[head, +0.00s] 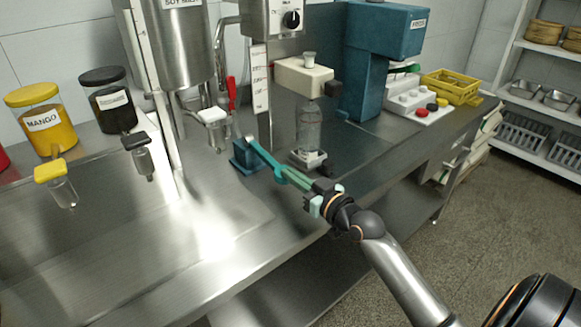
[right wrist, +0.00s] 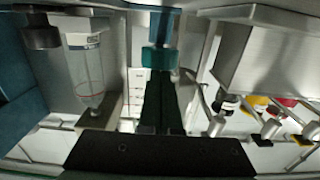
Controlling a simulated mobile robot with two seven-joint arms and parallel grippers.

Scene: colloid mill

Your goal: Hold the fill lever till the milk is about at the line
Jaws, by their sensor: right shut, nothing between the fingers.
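My right gripper (head: 284,175) is shut and empty, left of the bottle's base. A teal rod with a collar (right wrist: 160,57) shows at its tips. My left gripper is out of view.
A blue block (head: 245,155) stands just beyond the right gripper. The steel tank (head: 178,45) and a red handle (head: 231,92) are behind. The teal machine (head: 365,75) stands right of the bottle. Front-left bench (head: 150,240) is clear.

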